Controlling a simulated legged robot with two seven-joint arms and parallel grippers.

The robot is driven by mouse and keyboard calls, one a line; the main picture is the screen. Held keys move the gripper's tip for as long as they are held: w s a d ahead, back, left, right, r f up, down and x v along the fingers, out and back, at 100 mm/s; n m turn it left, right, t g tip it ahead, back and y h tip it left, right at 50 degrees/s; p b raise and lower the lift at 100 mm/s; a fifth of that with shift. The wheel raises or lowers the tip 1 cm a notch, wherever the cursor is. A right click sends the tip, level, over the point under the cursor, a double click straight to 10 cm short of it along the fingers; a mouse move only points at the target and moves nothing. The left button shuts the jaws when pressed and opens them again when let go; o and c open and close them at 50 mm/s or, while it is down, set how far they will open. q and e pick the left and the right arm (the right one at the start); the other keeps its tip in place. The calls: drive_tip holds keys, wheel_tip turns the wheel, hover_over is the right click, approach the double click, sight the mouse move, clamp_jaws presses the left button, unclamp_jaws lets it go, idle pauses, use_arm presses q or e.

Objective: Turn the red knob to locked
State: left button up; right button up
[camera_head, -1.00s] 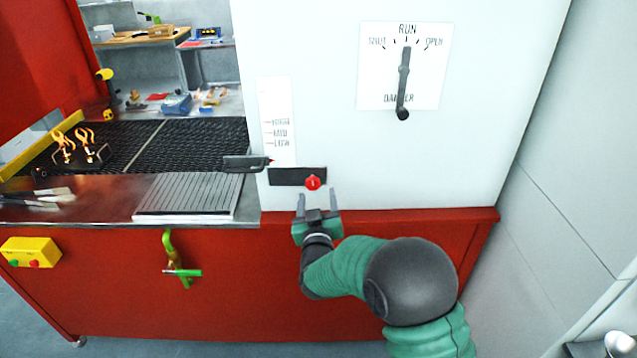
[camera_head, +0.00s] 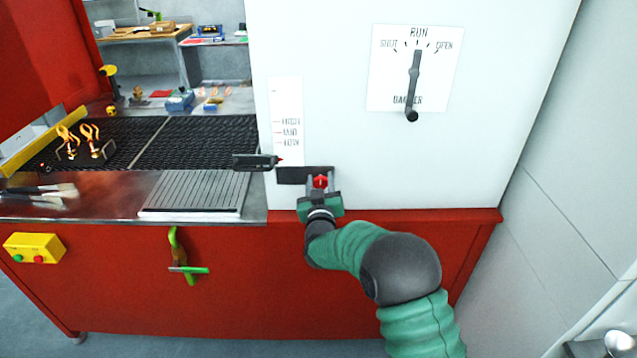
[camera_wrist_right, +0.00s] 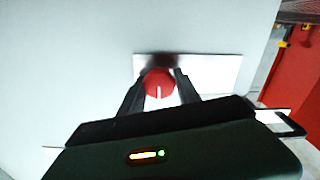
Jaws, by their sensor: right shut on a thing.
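The red knob (camera_head: 320,181) sits on a dark plate (camera_head: 291,175) low on the white panel. My right gripper (camera_head: 320,186) reaches it from below, with one finger on each side, and is shut on it. In the right wrist view the red knob (camera_wrist_right: 159,83) shows a white mark pointing toward the gripper, and my right gripper (camera_wrist_right: 158,90) has its dark fingers against the knob's sides. No lock wording can be read near the knob. My left gripper is not in view.
A dark lever handle (camera_head: 255,162) juts out left of the plate beside a HIGH/MID/LOW scale (camera_head: 287,132). A gauge plate with a black lever (camera_head: 413,85) is above right. A mesh belt (camera_head: 190,143) and grooved metal plate (camera_head: 197,192) lie left.

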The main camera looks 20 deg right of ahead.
drive_tip(key=shift+a, duration=0.25)
drive_tip(key=shift+c, duration=1.2)
drive_tip(key=shift+d+f, duration=0.1)
drive_tip(key=shift+d, duration=0.2)
clamp_jaws()
drive_tip(key=shift+a+b, duration=0.2)
drive_tip(key=shift+b, duration=0.1)
drive_tip(key=m+b, duration=0.2)
drive_tip(key=shift+d+f+m+b, duration=0.15)
drive_tip(key=shift+f+m+b, duration=0.15)
drive_tip(key=shift+m, duration=0.1)
drive_tip(key=m+b, duration=0.4)
drive_tip(key=m, duration=0.1)
drive_tip(key=m+b, duration=0.5)
drive_tip(key=shift+d+f, duration=0.15)
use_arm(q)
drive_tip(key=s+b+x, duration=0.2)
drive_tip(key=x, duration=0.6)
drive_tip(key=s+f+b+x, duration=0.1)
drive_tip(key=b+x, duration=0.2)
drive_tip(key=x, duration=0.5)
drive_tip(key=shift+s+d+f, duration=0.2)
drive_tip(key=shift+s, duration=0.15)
use_arm(e)
drive_tip(key=m, duration=0.5)
